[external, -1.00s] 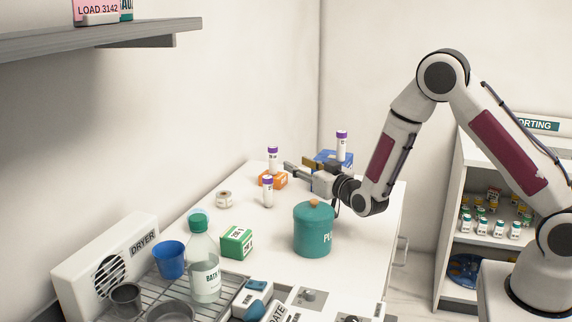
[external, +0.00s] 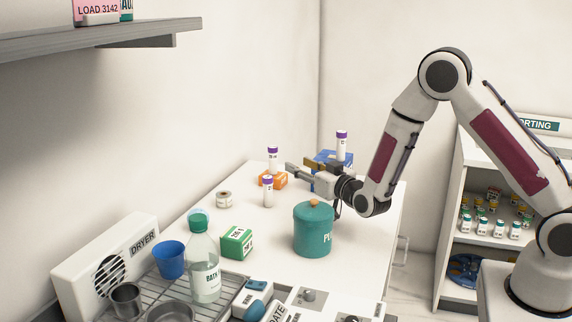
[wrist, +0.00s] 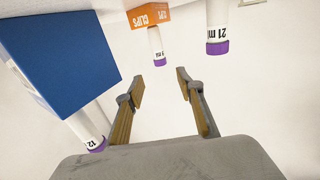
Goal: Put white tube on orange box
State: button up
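The orange box (external: 279,181) stands near the wall side of the white table, and the wrist view shows it at the top (wrist: 148,17). One white tube (external: 272,158) with a purple cap stands upright on it, also in the wrist view (wrist: 155,40). A second white tube (external: 267,192) stands on the table in front of the box; it shows at upper right in the wrist view (wrist: 217,15). A third white tube (external: 341,147) stands on the blue box (external: 325,156). My gripper (external: 297,167) is open and empty, just right of the orange box, apart from all tubes.
A teal canister (external: 312,232) stands on the table below my gripper in the picture. A green box (external: 237,243), a small roll (external: 224,199), a bottle (external: 204,268) and a blue cup (external: 169,260) are toward the front left. The table right of the canister is clear.

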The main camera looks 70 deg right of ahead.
jog(key=s+a+r+n+g+y, duration=0.2)
jog(key=s+a+r+y, duration=0.25)
jog(key=a, duration=0.35)
jog(key=s+a+r+n+g+y, duration=0.1)
jog(key=s+a+r+n+y, duration=0.1)
jog(key=s+a+r+y, duration=0.35)
jog(key=s+a+n+g, duration=0.1)
jog(key=s+a+g, duration=0.2)
jog(key=s, duration=1.2)
jog(key=s+a+n+g, duration=0.1)
jog(key=s+a+g, duration=0.2)
jog(key=s, duration=1.3)
jog(key=shift+a+n, duration=0.4)
jog(key=shift+a, duration=0.75)
